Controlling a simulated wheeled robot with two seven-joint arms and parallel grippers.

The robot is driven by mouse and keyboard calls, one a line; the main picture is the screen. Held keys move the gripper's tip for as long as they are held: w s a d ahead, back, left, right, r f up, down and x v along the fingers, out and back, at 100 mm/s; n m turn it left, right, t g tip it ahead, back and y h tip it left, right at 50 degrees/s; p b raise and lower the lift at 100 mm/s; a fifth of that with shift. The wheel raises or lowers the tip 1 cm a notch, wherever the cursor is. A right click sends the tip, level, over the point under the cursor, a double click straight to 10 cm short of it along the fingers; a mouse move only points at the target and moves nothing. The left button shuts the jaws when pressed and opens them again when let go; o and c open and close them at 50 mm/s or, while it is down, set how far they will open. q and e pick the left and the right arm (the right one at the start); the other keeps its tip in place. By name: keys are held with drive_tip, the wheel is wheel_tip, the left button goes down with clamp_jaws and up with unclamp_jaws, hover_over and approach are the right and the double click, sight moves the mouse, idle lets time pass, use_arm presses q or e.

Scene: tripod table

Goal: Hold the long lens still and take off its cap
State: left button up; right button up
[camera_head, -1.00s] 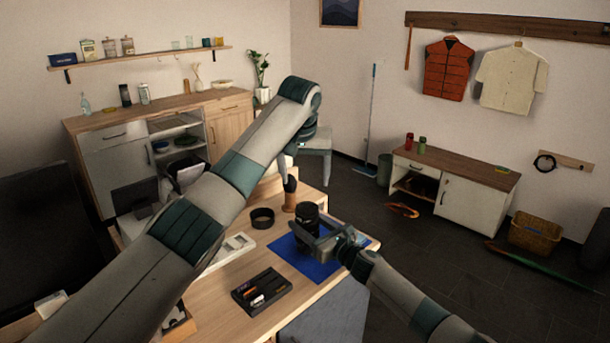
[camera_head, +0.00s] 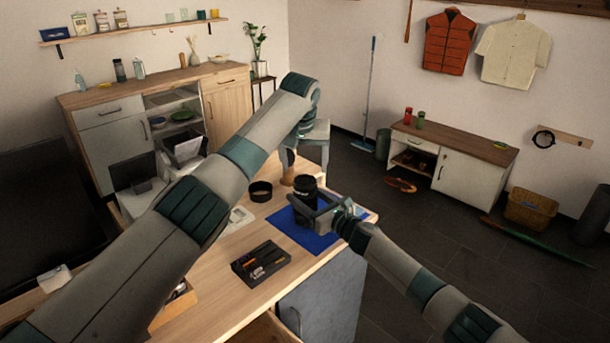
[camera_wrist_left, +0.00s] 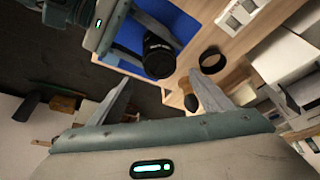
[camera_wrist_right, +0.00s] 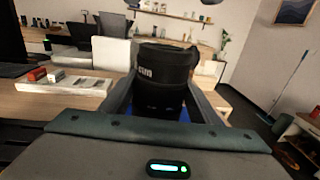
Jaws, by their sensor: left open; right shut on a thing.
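The long lens (camera_head: 305,188) is black and stands upright on the blue mat (camera_head: 322,240). My right gripper (camera_head: 320,206) is shut on its side; the right wrist view shows the lens (camera_wrist_right: 163,100) between the fingers. The lens top is dark, and I cannot make out the cap's edge clearly. In the left wrist view, my left gripper (camera_wrist_left: 161,76) is open and empty, its fingers wide apart. It points down toward the lens top (camera_wrist_left: 159,54), still apart from it. In the head view my left arm mostly hides that gripper.
A black ring-shaped item (camera_head: 260,191) and a small wooden piece (camera_head: 287,176) stand behind and left of the lens. A dark tray (camera_head: 261,263) with small items lies toward the front. A white tray (camera_wrist_right: 65,86) is also on the table. The mat around the lens is clear.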

sight(305, 180)
use_arm(q)
drive_tip(key=shift+x, duration=2.9)
drive_tip(key=c, duration=1.1)
drive_tip(key=shift+w+r, duration=0.1)
drive_tip(key=shift+r, duration=0.45)
use_arm(e)
drive_tip(key=shift+d+f, duration=0.1)
drive_tip(key=shift+f, duration=0.15)
use_arm(q)
drive_tip(key=shift+r, duration=0.1)
use_arm(e)
drive_tip(key=shift+r, duration=0.1)
use_arm(q)
drive_tip(key=shift+r, duration=2.4)
